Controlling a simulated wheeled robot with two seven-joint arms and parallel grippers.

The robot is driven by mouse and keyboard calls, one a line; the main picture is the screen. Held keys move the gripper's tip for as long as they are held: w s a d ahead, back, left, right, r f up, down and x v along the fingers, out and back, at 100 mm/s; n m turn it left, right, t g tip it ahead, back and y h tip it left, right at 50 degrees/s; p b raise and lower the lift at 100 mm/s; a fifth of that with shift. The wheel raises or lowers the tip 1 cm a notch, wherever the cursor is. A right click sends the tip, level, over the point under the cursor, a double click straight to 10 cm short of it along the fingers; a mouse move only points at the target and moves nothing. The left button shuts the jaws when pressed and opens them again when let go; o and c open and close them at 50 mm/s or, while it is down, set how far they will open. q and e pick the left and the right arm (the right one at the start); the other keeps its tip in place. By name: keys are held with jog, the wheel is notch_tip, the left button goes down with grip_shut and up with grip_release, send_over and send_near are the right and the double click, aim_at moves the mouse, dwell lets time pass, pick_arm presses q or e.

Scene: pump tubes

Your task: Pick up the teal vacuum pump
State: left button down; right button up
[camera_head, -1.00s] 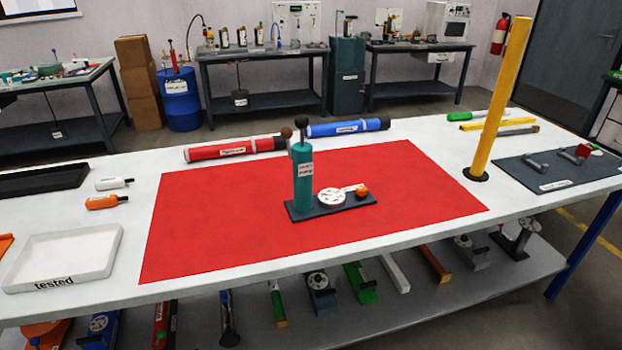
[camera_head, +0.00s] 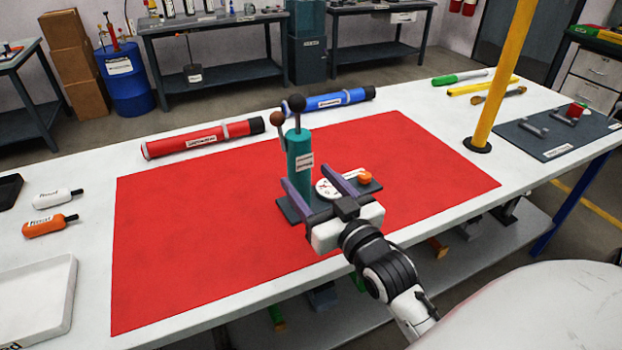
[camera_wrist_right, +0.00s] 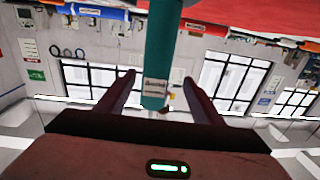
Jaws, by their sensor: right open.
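The teal vacuum pump (camera_head: 301,150) stands upright on a dark base plate on the red mat, with a dark ball-topped rod above it. A white round gauge (camera_head: 326,188) and an orange knob (camera_head: 365,178) sit on the same base. My right gripper (camera_head: 309,175) is open, its two purple fingers reaching toward the pump from the front. In the right wrist view, the teal cylinder (camera_wrist_right: 162,55) shows between the open fingers (camera_wrist_right: 159,76), with a white label near its end. I cannot tell whether either finger touches it. My left gripper is not in view.
A red tube (camera_head: 200,138) and a blue tube (camera_head: 335,101) lie behind the pump at the red mat's (camera_head: 190,230) back edge. A yellow post (camera_head: 503,75) stands at right. A white tray (camera_head: 35,295) is at left. Much of the mat is clear.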

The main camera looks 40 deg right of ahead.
aim_at(305, 169)
jog(key=w, duration=0.2)
jog(key=w+d, duration=0.1)
jog(key=w, duration=0.3)
jog(key=shift+w+d, duration=0.15)
jog(key=shift+d, duration=0.25)
grip_shut()
jog(key=shift+r, duration=0.15)
